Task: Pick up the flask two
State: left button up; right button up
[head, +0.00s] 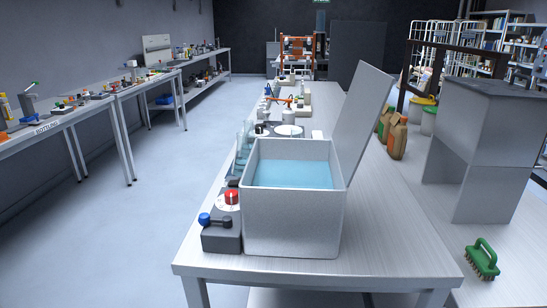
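Clear bluish glassware (242,140) stands in a row behind the left side of an open white box. It may include flasks, but it is small and partly hidden by the box, so I cannot tell which piece is flask two. The white box (290,222) stands near the front of the long table and holds light blue liquid (292,174). Its lid (362,115) is raised on the right. Neither of my grippers is in view.
A grey hopper-like stand (490,150) and a green brush (482,258) are at right. Floor is clear at left.

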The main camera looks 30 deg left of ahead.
aim_at(243, 152)
jog(key=j+z, duration=0.1)
jog(key=j, duration=0.35)
jog(key=k+j+z, duration=0.15)
jog(key=j, duration=0.35)
jog(key=j+z, duration=0.1)
jog(key=j, duration=0.35)
jog(key=k+j+z, duration=0.15)
jog(key=j, duration=0.3)
